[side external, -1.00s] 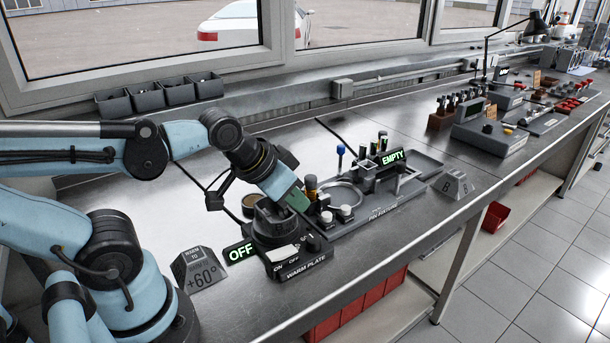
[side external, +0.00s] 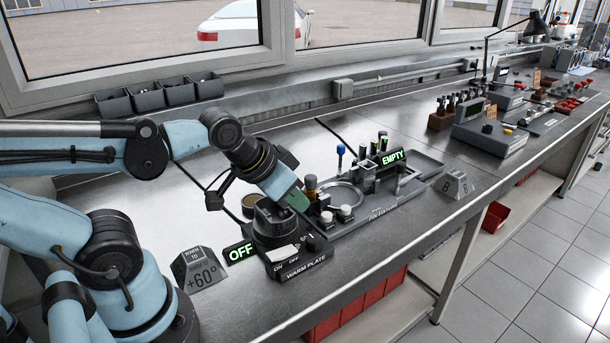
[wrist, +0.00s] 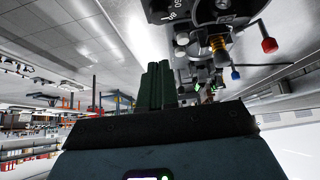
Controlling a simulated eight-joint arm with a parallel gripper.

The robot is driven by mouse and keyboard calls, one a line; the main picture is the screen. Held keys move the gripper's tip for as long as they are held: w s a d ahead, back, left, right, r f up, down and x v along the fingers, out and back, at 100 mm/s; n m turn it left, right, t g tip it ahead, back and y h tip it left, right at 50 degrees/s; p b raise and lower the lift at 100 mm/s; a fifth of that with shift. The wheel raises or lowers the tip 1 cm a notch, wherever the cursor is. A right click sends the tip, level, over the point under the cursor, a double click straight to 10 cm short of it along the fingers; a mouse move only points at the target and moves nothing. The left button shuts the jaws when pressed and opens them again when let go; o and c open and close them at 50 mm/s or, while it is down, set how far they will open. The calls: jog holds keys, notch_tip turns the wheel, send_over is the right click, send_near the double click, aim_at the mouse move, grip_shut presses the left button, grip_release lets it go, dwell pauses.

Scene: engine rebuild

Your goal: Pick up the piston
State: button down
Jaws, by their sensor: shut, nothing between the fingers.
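My gripper (side external: 300,201) has green fingers and reaches down beside the warm plate (side external: 302,264). In the wrist view the fingers (wrist: 158,84) are together, with nothing between them. A dark round body (side external: 272,222) stands on the warm plate, just left of and below my fingertips in the side view. I cannot tell for sure whether it is the piston; my gripper hides part of its top. The plate has a pale ON/OFF rocker switch (side external: 284,253), and a green sign beside it reads OFF (side external: 240,252).
A grey fixture tray (side external: 413,194) to the right holds pins, a ring and an EMPTY sign (side external: 393,157). A +60° placard (side external: 198,268) stands left of the plate. A round tin (side external: 249,200) sits behind it. Bins (side external: 145,98) line the window.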

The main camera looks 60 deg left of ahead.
jog(key=shift+c, duration=0.6)
grip_release()
notch_tip(320, 180, up, 3)
jog(key=m+g, duration=0.7)
jog(key=m, duration=1.1)
send_over(274, 209)
jog(key=s+d, duration=0.1)
jog(key=d, duration=0.3)
jog(key=f, duration=0.7)
jog(key=shift+s+d, duration=0.1)
jog(key=shift+s, duration=0.15)
jog(key=shift+s+a+f, duration=0.1)
jog(key=shift+f, duration=1.2)
jog(key=shift+s+a+f, duration=0.1)
jog(key=shift+f, duration=1.2)
